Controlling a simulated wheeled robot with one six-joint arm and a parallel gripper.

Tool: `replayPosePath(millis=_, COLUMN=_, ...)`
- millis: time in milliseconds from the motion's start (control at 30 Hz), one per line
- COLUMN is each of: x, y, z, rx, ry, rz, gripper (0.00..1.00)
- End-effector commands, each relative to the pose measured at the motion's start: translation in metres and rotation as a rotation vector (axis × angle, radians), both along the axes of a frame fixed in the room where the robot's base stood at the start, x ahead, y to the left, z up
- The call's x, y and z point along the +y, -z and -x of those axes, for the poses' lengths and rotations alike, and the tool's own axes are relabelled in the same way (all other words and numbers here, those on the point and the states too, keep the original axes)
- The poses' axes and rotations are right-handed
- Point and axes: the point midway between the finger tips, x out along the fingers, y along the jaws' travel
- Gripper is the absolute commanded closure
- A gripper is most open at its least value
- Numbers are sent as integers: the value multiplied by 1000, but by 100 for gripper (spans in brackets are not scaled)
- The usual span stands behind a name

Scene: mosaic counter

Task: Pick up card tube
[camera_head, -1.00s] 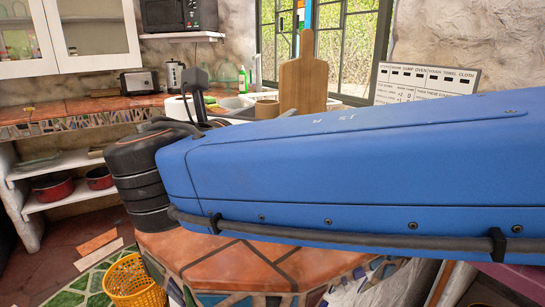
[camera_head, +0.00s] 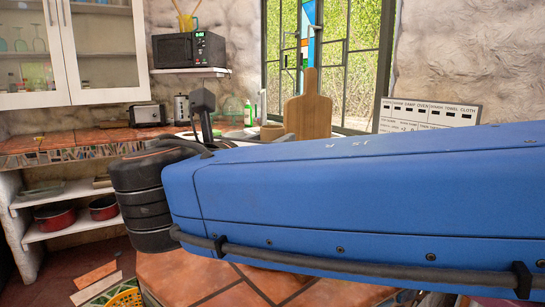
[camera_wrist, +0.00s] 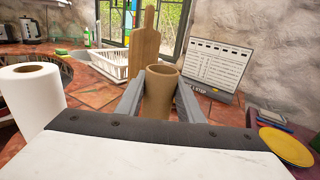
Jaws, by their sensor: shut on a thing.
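The card tube (camera_wrist: 161,92) is a plain brown, hollow, upright cylinder in the wrist view. My gripper (camera_wrist: 160,84) is shut on it, with one grey finger on each side. The tube's open top rises slightly above the fingertips. Its lower end is hidden by my gripper body, so I cannot tell whether it touches the counter.
A wooden cutting board (camera_wrist: 144,50) stands behind the tube, with a white dish rack (camera_wrist: 103,62) to its left. A white paper roll (camera_wrist: 32,98) is at left. A printed sign (camera_wrist: 217,68) and a yellow plate (camera_wrist: 287,147) are at right. A microwave (camera_head: 189,49) sits on a shelf.

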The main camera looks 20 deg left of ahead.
Motion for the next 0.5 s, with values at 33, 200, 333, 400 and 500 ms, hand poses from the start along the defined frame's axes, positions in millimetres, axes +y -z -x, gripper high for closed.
replayPosePath(millis=33, x=0, y=-11, z=0, rx=-1, ry=0, rz=-4, gripper=97)
replayPosePath(millis=200, x=0, y=-55, z=0, rx=-1, ry=0, rz=-5, gripper=97)
replayPosePath(millis=333, x=0, y=-93, z=0, rx=-1, ry=0, rz=-6, gripper=97)
replayPosePath(millis=400, x=0, y=-113, z=0, rx=-1, ry=0, rz=-6, gripper=97)
replayPosePath(millis=500, x=0, y=-142, z=0, rx=-1, ry=0, rz=-5, gripper=97)
